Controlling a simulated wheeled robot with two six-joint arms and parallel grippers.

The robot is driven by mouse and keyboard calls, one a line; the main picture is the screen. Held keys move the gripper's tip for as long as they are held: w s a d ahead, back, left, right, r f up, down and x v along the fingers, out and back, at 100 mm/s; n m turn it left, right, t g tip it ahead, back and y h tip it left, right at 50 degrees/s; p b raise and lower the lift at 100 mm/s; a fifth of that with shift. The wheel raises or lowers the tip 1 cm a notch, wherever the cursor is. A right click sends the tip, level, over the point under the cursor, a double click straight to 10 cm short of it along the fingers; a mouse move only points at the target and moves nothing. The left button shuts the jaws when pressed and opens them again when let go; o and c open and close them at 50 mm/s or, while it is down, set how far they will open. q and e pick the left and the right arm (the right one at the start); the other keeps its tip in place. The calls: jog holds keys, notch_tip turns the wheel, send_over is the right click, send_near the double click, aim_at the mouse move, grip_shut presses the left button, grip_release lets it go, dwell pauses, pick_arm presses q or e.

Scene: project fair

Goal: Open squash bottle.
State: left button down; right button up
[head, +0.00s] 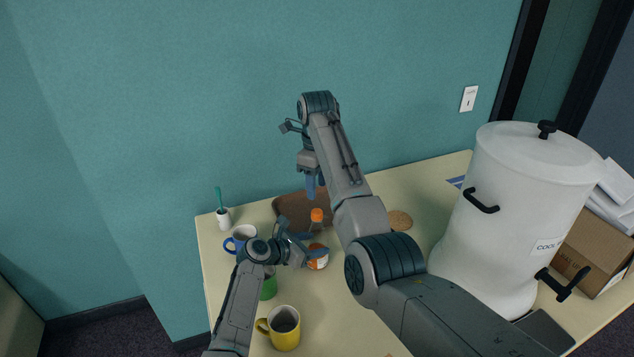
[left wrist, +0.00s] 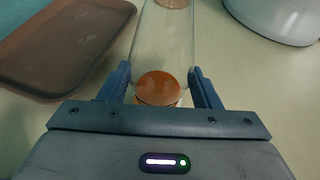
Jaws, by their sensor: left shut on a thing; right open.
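The squash bottle (head: 318,262) stands upright on the table, with an orange cap (head: 317,215) on top and a pale label low on its side. My left gripper (head: 310,245) is shut on the bottle's body below the cap. In the left wrist view the clear bottle (left wrist: 163,45) lies between the two fingers, with an orange round patch near the fingertips; I cannot tell whether that is cap or liquid. My right gripper (head: 311,188) is open and points down, empty, a little above the cap.
A brown tray (head: 290,207) lies behind the bottle. A blue mug (head: 242,240), a green item (head: 268,288) and a yellow mug (head: 284,336) stand left and front. A cork coaster (head: 400,220) lies right. A large white dispenser (head: 500,220) and cardboard box (head: 592,250) fill the right side.

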aim_at(317, 211)
jog(key=m, duration=0.3)
jog(key=shift+m, duration=0.3)
jog(key=shift+f, duration=4)
